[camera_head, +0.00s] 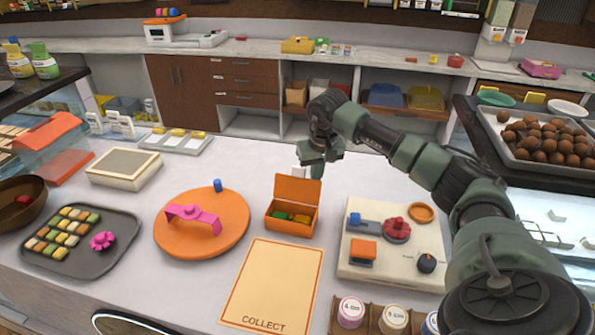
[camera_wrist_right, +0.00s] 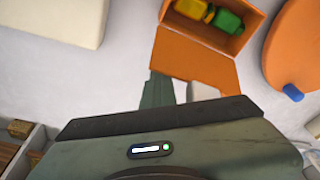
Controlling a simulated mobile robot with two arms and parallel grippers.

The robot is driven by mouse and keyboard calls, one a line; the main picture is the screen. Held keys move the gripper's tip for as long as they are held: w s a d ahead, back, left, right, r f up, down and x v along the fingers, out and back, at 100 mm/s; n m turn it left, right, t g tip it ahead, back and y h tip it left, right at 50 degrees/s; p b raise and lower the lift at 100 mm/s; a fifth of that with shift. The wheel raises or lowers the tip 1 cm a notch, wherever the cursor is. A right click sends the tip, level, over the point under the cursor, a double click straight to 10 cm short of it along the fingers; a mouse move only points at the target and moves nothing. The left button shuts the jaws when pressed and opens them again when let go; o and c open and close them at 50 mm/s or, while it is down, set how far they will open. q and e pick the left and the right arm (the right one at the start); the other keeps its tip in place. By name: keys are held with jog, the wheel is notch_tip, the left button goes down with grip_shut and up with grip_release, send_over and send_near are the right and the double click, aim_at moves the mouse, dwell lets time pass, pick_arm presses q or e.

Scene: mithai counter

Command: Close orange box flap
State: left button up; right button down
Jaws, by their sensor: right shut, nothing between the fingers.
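The small orange box (camera_head: 290,226) stands on the counter in the middle of the head view. Its flap (camera_head: 298,189) is hinged at the back and stands raised. A yellow piece and a green piece show inside; the box also shows at the top of the right wrist view (camera_wrist_right: 238,42), with the flap (camera_wrist_right: 190,62) towards my gripper. My right gripper (camera_head: 310,172) is shut and empty, just behind the raised flap. In the wrist view its fingertips are close to the flap's edge; I cannot tell whether they touch. My left gripper is not in view.
An orange round board (camera_head: 180,245) with a pink handle lies left of the box. A COLLECT mat (camera_head: 274,280) lies in front. A pale board with knobs (camera_head: 362,272) is to the right. A tray of sweets (camera_head: 112,252) sits at the left.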

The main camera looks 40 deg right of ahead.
aim_at(313, 190)
jog(key=shift+s+a+f, duration=0.3)
jog(key=shift+s+a, duration=0.25)
jog(key=shift+a, duration=0.15)
jog(key=shift+s+a+f, duration=0.3)
jog(key=shift+s+a, duration=0.25)
jog(key=shift+a, duration=0.1)
jog(key=shift+s+a, duration=0.8)
jog(key=shift+a, duration=0.3)
jog(key=shift+s+a, duration=0.8)
jog(key=shift+a, duration=0.3)
jog(key=w+p+v, duration=0.1)
jog(key=p+v, duration=0.4)
jog(key=v, duration=0.3)
jog(key=shift+w+d+r, duration=0.3)
jog(key=shift+w+d, duration=0.2)
jog(key=shift+w, duration=0.05)
